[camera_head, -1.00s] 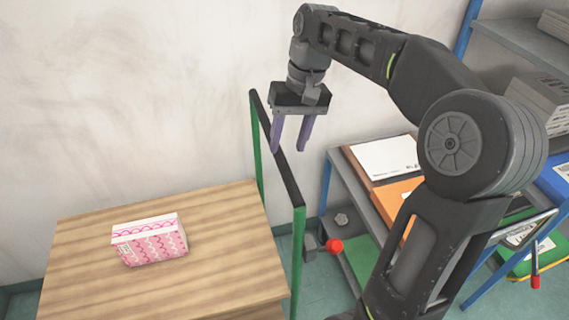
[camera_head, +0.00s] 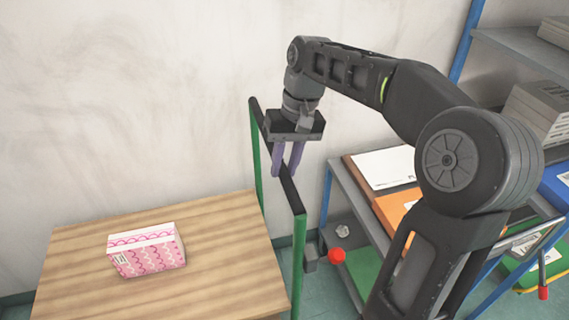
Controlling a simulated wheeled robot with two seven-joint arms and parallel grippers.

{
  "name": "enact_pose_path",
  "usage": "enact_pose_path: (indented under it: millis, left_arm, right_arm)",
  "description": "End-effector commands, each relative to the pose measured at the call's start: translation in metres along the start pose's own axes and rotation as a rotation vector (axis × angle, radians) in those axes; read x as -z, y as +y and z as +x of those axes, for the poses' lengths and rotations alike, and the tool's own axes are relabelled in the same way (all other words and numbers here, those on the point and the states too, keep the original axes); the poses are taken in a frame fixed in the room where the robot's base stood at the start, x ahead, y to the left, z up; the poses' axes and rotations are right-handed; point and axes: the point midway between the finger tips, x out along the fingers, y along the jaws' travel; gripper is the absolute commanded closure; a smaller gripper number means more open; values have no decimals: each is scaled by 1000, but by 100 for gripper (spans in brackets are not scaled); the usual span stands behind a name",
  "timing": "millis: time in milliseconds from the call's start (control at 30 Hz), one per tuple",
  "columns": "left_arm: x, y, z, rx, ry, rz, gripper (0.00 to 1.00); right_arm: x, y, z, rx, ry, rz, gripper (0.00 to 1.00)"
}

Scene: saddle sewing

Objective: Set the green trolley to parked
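The green trolley has a wooden deck (camera_head: 215,275), green uprights (camera_head: 299,265) and a black handle bar (camera_head: 292,195). My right gripper (camera_head: 286,170), with purple fingers, is down at the bar's middle. Its fingers are close together, one on each side of the bar, and appear shut on it. The exact contact is partly hidden. A red knob (camera_head: 337,256) on a grey block shows low, just right of the trolley's handle frame. The trolley's wheels are out of view. My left gripper is not in view.
A pink and white patterned box (camera_head: 147,252) sits on the deck. A blue-legged shelf cart (camera_head: 345,205) with papers and folders stands close on the right. A grey shelf (camera_head: 530,42) is at the far right. The pale wall (camera_head: 120,100) is behind the trolley.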

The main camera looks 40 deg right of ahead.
Motion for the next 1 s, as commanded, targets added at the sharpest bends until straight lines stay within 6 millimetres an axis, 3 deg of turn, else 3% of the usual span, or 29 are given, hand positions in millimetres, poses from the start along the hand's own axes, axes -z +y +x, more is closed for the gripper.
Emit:
enact_pose_path:
  millis: [233, 1000]
  left_arm:
    - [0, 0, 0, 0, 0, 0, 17]
    - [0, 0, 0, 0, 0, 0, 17]
  right_arm:
    - [0, 0, 0, -1, 0, 0, 100]
    - [0, 0, 0, -1, 1, 0, 100]
